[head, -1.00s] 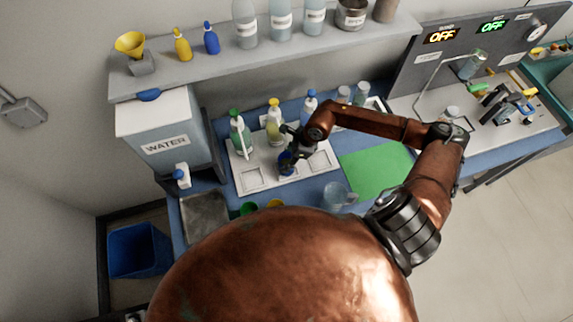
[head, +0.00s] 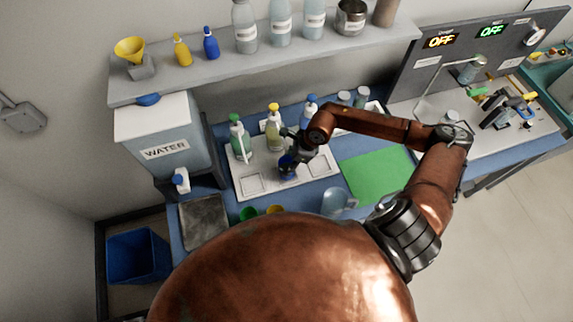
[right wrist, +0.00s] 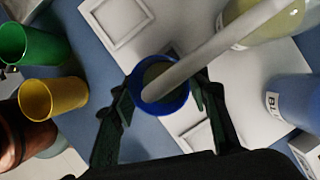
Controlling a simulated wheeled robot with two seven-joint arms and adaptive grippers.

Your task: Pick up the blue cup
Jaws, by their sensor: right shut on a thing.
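The blue cup (head: 287,167) is at the front edge of the white tray in the head view, partly hidden by my right gripper (head: 296,157). In the right wrist view the blue cup (right wrist: 161,90) shows its open rim between the two fingers of my right gripper (right wrist: 165,98). The gripper is shut on the cup, one finger on each side. Whether the cup touches the tray I cannot tell. My left gripper is not in view.
The white tray (head: 252,184) holds green-, yellow- and blue-capped bottles behind the cup. A green cup (right wrist: 20,44) and a yellow cup (right wrist: 52,98) stand to the left in the wrist view. A clear pitcher (head: 334,202) and green mat (head: 377,173) lie to the right.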

